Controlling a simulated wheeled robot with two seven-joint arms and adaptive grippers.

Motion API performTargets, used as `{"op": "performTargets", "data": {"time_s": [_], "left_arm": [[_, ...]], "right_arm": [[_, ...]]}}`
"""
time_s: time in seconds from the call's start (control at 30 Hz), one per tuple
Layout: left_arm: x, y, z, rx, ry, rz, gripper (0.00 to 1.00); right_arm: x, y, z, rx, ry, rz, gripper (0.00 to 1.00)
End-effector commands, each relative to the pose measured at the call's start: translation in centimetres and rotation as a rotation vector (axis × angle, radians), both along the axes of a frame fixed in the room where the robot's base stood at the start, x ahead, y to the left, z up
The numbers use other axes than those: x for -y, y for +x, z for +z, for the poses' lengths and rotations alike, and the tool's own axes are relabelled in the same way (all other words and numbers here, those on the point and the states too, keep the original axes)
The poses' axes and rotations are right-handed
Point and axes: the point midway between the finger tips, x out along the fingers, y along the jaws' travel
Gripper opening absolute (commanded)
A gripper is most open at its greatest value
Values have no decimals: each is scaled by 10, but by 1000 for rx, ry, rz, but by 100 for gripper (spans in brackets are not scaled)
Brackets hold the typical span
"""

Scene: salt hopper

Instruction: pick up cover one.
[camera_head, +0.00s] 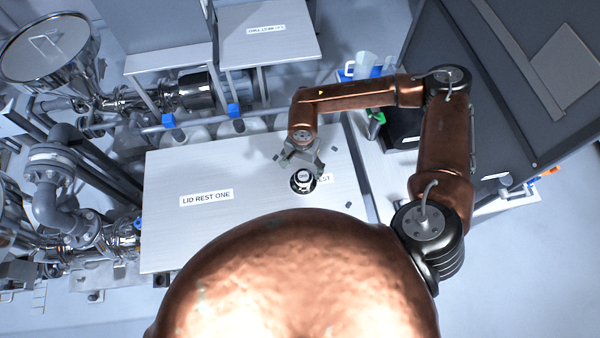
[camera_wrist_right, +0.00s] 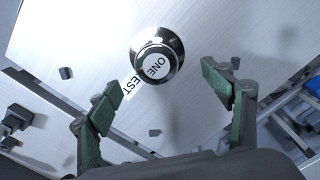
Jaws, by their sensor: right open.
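Cover one (camera_head: 302,182) is a small, round, shiny metal lid with a knob whose white top reads "ONE". It sits on the pale table (camera_head: 170,238), partly over a label ending in "EST". In the right wrist view the cover (camera_wrist_right: 157,55) lies ahead of the fingertips, upper centre. My right gripper (camera_head: 300,158) is just behind the cover in the head view. In the wrist view its green fingers (camera_wrist_right: 168,92) are spread apart with nothing between them, and they do not touch the cover. My left gripper does not show.
Several small dark blocks stand around the cover. Pipes and valves (camera_head: 55,180) crowd the left. A clear jug (camera_head: 366,63) and black bin (camera_head: 402,122) stand behind right.

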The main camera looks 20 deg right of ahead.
Motion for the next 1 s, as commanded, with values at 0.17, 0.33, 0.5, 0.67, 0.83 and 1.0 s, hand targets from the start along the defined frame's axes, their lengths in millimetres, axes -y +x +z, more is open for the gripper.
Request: {"op": "performTargets", "data": {"time_s": [0.17,0.33,0.5,0.67,0.83,1.0], "left_arm": [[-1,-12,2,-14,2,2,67],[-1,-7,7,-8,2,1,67],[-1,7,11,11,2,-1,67],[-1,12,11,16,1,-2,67],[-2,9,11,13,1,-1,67],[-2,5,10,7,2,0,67]], "right_arm": [[2,-2,-16,-2,1,-5,74],[3,-3,-35,-3,1,-6,74],[3,-3,-59,-3,3,-7,74],[3,-3,-64,-2,2,-7,74],[3,-3,-64,-1,3,-6,69],[3,-3,-64,-1,3,-6,57]]}}
